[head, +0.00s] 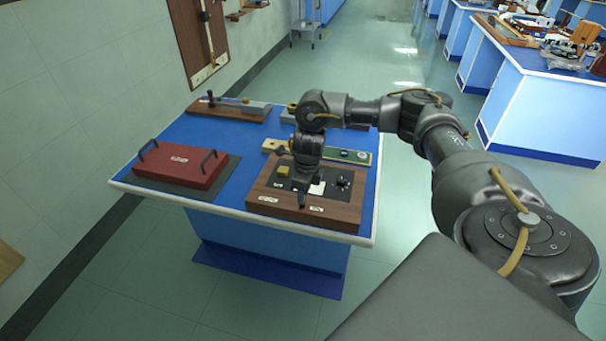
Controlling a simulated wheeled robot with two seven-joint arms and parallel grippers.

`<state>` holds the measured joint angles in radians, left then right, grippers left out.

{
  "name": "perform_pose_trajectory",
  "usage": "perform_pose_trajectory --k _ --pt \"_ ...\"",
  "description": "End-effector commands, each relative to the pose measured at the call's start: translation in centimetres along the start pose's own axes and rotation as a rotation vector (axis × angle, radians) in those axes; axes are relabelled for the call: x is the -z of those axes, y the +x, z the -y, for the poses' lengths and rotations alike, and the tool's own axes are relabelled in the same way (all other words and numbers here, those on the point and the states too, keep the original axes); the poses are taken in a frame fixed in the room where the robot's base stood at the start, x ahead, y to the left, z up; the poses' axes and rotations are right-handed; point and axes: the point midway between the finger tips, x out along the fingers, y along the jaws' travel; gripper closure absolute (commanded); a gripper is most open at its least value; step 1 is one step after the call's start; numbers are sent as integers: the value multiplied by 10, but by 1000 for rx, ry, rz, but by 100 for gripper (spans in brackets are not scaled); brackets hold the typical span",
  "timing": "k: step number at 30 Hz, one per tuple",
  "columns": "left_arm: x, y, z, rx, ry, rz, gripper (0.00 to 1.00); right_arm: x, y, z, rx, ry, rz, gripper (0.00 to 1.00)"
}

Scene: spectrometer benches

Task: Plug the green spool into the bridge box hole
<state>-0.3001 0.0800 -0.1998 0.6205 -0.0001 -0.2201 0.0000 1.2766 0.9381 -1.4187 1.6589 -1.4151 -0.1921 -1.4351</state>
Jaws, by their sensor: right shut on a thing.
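A wooden box with a black top panel (262,180) stands at the front right of the blue bench; I take it for the bridge box. Its top carries a yellow block (283,170), a white square (318,188) and a dark knob (343,182). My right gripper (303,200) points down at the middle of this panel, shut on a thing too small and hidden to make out. I cannot make out a green spool or the hole. I cannot tell whether the fingers touch the panel. My left gripper is not in view.
A red box with two black handles (180,165) lies on the bench's left. Behind the wooden box lies a long green-topped board (345,155). A wooden base with a grey device (230,108) is at the back. Blue bench top (235,145) is bare between them.

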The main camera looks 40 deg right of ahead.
Motion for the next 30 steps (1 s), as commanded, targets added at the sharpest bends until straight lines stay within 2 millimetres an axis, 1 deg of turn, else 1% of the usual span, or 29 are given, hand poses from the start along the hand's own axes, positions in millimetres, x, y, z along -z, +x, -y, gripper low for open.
perform_pose_trajectory --k 11,24,30 --pt "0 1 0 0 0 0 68 0 1 0 0 0 0 100" --pt "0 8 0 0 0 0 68 1 10 0 0 0 0 100" --pt "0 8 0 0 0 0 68 1 10 0 0 0 0 100"
